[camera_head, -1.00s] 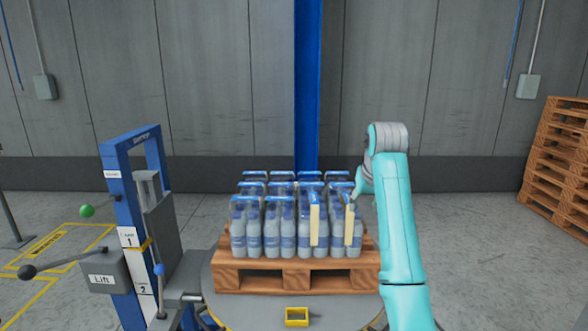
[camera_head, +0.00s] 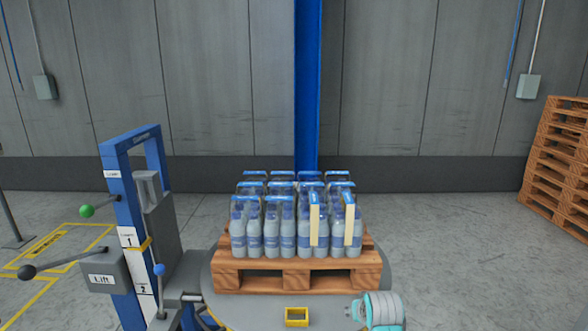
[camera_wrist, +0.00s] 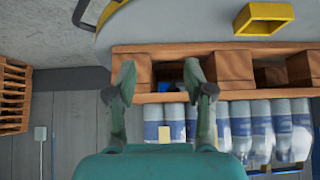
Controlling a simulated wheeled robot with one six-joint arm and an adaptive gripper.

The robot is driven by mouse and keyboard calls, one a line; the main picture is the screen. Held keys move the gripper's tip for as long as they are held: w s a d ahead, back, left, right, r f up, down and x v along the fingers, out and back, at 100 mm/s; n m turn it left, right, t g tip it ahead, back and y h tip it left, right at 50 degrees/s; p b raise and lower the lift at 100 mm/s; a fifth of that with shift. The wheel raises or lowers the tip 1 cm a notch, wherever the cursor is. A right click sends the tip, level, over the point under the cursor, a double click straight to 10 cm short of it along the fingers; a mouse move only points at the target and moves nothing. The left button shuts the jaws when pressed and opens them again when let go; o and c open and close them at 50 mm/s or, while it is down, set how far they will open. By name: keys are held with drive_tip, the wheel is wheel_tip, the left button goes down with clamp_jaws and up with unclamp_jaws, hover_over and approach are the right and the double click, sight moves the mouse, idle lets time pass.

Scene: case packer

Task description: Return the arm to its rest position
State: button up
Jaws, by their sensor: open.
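My arm shows only as a teal and grey part at the bottom edge of the head view, right of centre. My gripper (camera_wrist: 160,85) shows in the wrist view with its two fingers apart and nothing between them. Behind the fingers, the wrist view shows the wooden pallet (camera_wrist: 185,50) and several bottles (camera_wrist: 240,125), upside down in that picture. In the head view the gripper's fingers do not show clearly. The pallet (camera_head: 300,275) carries several packs of blue and grey bottles (camera_head: 272,232), standing upright.
A blue lift post (camera_head: 130,230) with levers stands left of the pallet. A round grey turntable (camera_head: 240,312) lies under the pallet, with a small yellow box (camera_head: 297,316) at its front. Stacked pallets (camera_head: 558,165) stand at the far right. The floor between is clear.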

drive_tip(key=s+f+t, duration=0.2)
drive_tip(key=s+f, duration=1.1)
drive_tip(key=s, duration=0.2)
drive_tip(key=s+f+t, duration=0.1)
drive_tip(key=s+f, duration=0.2)
drive_tip(key=s, duration=1.4)
drive_tip(key=s+r+t, duration=0.2)
drive_tip(key=s+r, duration=0.7)
drive_tip(key=s, duration=0.5)
drive_tip(key=s+r+t, duration=0.1)
drive_tip(key=s+r, duration=0.8)
drive_tip(key=s, duration=0.5)
drive_tip(key=shift+s+t, duration=0.3)
drive_tip(key=shift+t, duration=0.1)
drive_tip(key=shift+r, duration=0.1)
